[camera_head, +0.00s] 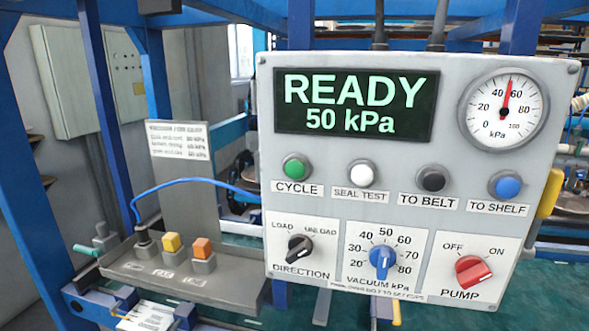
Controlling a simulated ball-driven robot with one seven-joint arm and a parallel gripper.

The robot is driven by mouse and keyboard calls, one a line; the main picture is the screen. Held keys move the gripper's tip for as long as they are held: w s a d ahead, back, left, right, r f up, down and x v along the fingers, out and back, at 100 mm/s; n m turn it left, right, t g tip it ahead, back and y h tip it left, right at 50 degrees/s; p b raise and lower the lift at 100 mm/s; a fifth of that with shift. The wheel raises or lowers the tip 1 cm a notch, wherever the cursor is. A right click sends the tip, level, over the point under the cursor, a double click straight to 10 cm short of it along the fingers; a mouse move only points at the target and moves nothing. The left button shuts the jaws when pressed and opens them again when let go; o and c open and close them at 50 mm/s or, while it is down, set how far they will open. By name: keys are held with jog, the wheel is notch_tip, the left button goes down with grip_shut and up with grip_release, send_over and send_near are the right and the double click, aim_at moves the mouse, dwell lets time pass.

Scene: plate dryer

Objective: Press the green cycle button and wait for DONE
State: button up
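The control panel (460,150) fills the right half of the head view. Its display (355,104) reads READY and 50 kPa. The green cycle button (296,167) is at the left end of the button row, above the label CYCLE. Nothing touches or covers it. The white SEAL TEST button (361,173), the black TO BELT button (432,179) and the blue TO SHELF button (506,186) sit to its right. My gripper is not in this view.
Below the buttons are the DIRECTION knob (299,249), the blue VACUUM knob (383,261) and the red PUMP knob (472,272). The gauge (504,110) needle points near 50. A tray (150,275) with a blue cable (185,181) stands at left, beside blue frame posts.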

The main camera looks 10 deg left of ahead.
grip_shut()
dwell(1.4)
